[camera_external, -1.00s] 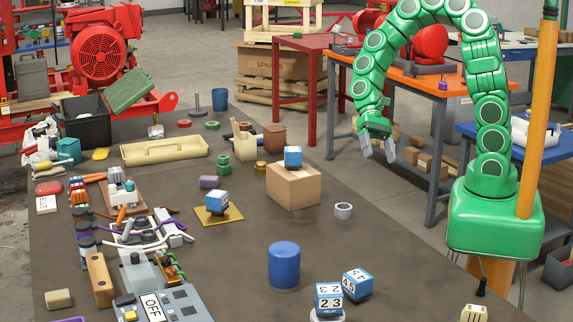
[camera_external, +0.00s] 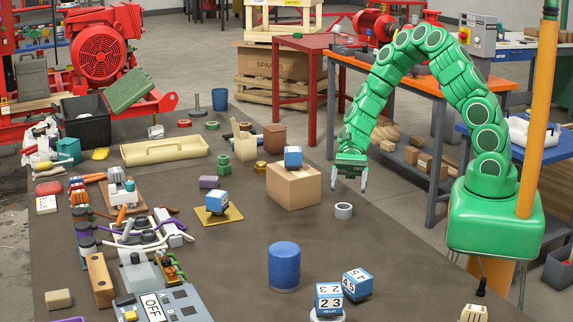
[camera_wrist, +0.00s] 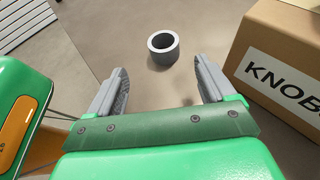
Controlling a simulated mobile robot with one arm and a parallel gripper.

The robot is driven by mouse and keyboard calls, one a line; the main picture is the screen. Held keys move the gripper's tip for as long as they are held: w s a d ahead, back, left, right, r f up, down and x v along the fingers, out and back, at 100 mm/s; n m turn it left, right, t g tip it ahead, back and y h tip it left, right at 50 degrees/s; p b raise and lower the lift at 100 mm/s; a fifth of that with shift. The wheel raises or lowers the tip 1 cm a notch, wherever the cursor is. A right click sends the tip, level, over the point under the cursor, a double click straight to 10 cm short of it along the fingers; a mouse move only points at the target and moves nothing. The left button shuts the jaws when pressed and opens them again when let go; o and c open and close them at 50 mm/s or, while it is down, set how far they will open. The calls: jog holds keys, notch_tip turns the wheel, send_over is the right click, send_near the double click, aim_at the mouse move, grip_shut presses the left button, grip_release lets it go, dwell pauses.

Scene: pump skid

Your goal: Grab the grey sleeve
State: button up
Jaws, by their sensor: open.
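The grey sleeve (camera_external: 343,211) is a short hollow ring standing upright on the brown table (camera_external: 240,275), just right of a cardboard box (camera_external: 293,186). In the wrist view the sleeve (camera_wrist: 163,48) shows its open top, ahead of and between my fingers, and nothing touches it. My gripper (camera_external: 349,184) points down above the sleeve, with its fingers apart and empty. Its two grey fingers also show in the wrist view (camera_wrist: 160,88).
The cardboard box, marked KNOB in the wrist view (camera_wrist: 285,60), stands close to my right finger there. A blue-and-white cube (camera_external: 293,157) sits on it. A blue cylinder (camera_external: 284,266) and two relay cubes (camera_external: 330,298) stand nearer the front. Table around the sleeve is clear on its right.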

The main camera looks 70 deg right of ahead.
aim_at(343, 212)
jog(key=shift+w+r+x, duration=0.1)
jog(key=shift+w+x, duration=0.05)
jog(key=shift+x, duration=1.8)
jog(key=shift+w+r+x, duration=0.1)
jog(key=shift+w+x, duration=0.05)
jog(key=shift+x, duration=1.8)
jog(key=shift+a, duration=0.15)
jog(key=c, duration=1.1)
jog(key=shift+r, duration=0.1)
